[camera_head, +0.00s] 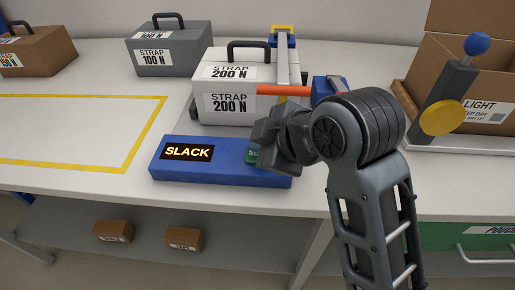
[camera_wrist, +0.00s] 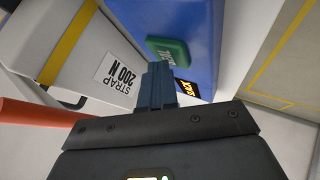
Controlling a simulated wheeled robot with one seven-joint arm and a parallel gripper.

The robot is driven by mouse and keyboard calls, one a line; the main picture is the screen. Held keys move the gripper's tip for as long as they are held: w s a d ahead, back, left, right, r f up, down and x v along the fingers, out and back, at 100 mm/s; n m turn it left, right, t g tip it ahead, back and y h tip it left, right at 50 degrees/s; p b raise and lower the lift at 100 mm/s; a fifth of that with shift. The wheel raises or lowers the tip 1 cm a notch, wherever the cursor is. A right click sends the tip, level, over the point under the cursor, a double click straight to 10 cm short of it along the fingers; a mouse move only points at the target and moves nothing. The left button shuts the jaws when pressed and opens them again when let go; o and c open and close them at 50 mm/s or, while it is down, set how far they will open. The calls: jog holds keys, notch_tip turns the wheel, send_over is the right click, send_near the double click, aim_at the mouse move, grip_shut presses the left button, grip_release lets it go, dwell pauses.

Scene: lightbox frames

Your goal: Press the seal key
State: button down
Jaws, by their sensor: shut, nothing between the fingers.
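The seal key is a green button (camera_head: 252,156) on the right part of a blue panel (camera_head: 220,180). Its lettering is partly hidden behind my gripper in the head view. A display on the panel reads SLACK (camera_head: 187,151). In the wrist view the green key (camera_wrist: 168,52) shows on the blue panel (camera_wrist: 200,30), just beyond my fingertips. My gripper (camera_wrist: 157,72) is shut and empty, its fingers pointing toward the panel near the key. I cannot tell whether the fingertips touch the key.
A grey case (camera_head: 172,47) stands farther back. An open cardboard box (camera_head: 480,75) and a blue-knobbed lever (camera_head: 445,95) are at right. The yellow-outlined area (camera_head: 60,98) is clear.

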jog(key=shift+r+p, duration=0.85)
jog(key=shift+r, duration=0.1)
notch_tip(320, 180, up, 5)
jog(key=p, duration=0.5)
dwell(0.6)
